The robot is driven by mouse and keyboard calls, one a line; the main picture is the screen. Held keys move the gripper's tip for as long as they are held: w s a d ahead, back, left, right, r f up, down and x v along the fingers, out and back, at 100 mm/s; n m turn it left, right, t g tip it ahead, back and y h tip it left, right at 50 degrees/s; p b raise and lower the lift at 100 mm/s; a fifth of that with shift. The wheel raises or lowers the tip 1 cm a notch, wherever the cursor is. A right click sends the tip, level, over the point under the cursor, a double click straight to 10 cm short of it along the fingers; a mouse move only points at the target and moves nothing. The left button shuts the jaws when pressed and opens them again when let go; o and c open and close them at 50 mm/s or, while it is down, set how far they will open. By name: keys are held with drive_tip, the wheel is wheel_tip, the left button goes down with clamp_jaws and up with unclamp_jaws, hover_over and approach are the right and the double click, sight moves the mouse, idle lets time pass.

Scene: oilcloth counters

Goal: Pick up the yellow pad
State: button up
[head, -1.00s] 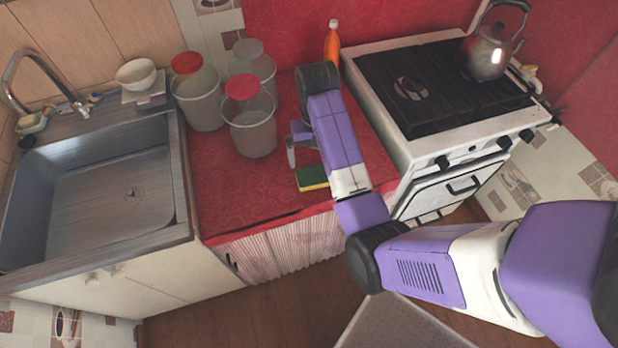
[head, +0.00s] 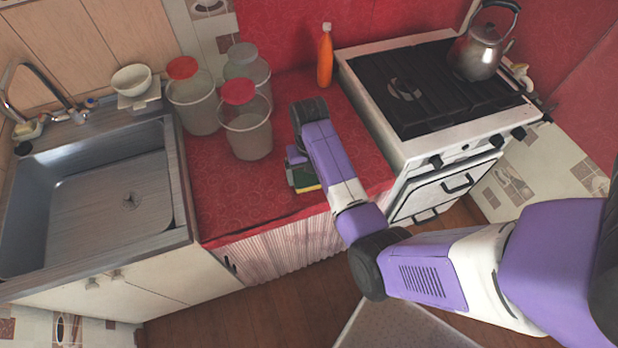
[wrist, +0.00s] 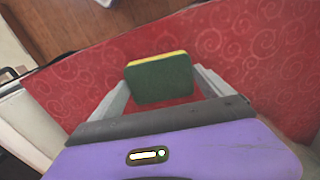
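The yellow pad is a sponge with a dark green face and a yellow layer. It lies on the red counter near its front edge, mostly behind my gripper in the head view (head: 307,183). In the wrist view the pad (wrist: 160,80) shows its green face, with a yellow strip along the far edge. My gripper (wrist: 160,78) has its fingers apart, one on each side of the pad, close to its left and right ends. I cannot make out firm contact. My gripper also shows in the head view (head: 301,174), low over the counter.
Several lidded clear containers (head: 246,133) stand left of my arm on the red counter (head: 222,205). An orange bottle (head: 325,60) is at the back. A stove (head: 430,90) with a kettle (head: 478,52) is right; a sink (head: 115,190) is left.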

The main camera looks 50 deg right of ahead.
drive_tip(key=c, duration=0.8)
drive_tip(key=shift+r, duration=0.2)
